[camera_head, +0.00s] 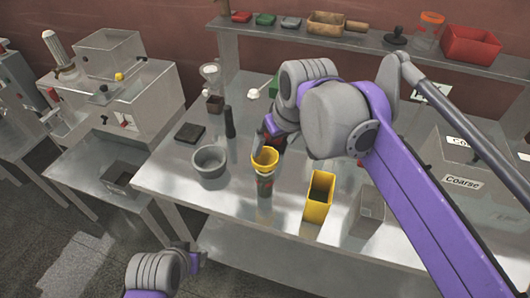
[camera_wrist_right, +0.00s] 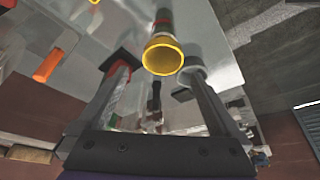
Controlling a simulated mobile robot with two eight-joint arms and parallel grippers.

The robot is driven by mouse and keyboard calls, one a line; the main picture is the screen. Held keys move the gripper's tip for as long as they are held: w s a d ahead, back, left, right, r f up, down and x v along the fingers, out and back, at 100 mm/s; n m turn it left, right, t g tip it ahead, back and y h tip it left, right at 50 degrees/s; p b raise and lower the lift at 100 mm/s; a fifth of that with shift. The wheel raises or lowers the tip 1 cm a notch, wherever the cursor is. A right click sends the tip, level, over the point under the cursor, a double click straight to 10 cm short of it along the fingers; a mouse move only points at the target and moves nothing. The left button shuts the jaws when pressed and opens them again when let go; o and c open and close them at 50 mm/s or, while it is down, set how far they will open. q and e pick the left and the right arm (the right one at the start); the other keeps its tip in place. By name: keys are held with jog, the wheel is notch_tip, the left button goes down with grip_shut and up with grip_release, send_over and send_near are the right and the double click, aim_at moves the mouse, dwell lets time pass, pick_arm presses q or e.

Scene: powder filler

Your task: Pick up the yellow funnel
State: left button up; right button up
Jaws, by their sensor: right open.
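The yellow funnel (camera_head: 265,158) sits mouth up on an upright cylinder (camera_head: 264,188) with a red band, standing on the metal table. In the right wrist view the funnel (camera_wrist_right: 162,58) shows its round rim between and beyond my two fingers. My right gripper (camera_head: 267,137) is open just behind the funnel in the head view. In the right wrist view the gripper (camera_wrist_right: 156,68) has its fingers wide apart with nothing held. Whether a finger touches the funnel is unclear. My left arm shows at the bottom left of the head view; its gripper (camera_head: 197,258) is barely visible.
A grey bowl (camera_head: 209,162) stands left of the funnel. A yellow bin (camera_head: 318,197) and a clear container (camera_head: 366,212) stand to the right. A dark upright cylinder (camera_head: 229,122) is behind the bowl. A shelf (camera_head: 340,44) with trays runs along the back.

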aim_at(266, 157)
jog(key=x, duration=0.3)
jog(key=shift+s+a+f, duration=0.1)
jog(key=shift+s+f, duration=0.15)
jog(key=shift+s, duration=0.05)
jog(key=x, duration=0.5)
jog(key=shift+w+a+f, duration=0.2)
jog(key=shift+w+a, duration=0.1)
jog(key=shift+w, duration=0.2)
jog(key=shift+c, duration=0.2)
jog(key=c, duration=1)
